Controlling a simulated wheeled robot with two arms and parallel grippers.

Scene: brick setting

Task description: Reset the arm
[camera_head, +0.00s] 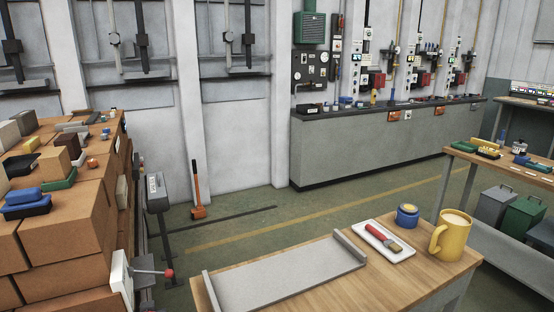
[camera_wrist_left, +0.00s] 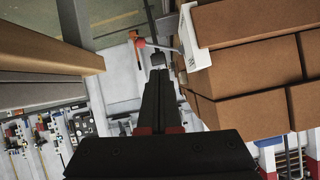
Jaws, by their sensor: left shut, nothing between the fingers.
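My left gripper (camera_wrist_left: 158,76) shows only in the left wrist view, pointing up the picture from the dark wrist body. Its fingers are together with nothing held between them. It is beside the stacked brown blocks (camera_wrist_left: 245,70), with the white plate (camera_wrist_left: 197,38) of the stack close to its upper right. The same stack (camera_head: 70,240) is at the left in the head view, with the white plate (camera_head: 121,278) and its red-knobbed rod at its lower right. Neither arm shows in the head view.
A wooden table (camera_head: 440,262) at the front holds a grey tray (camera_head: 285,275), a brush (camera_head: 385,238) on a white dish (camera_head: 400,255), a blue jar (camera_head: 407,216) and a yellow mug (camera_head: 452,237). A grey stand (camera_head: 157,195) is beside the stack. Open floor lies behind the table.

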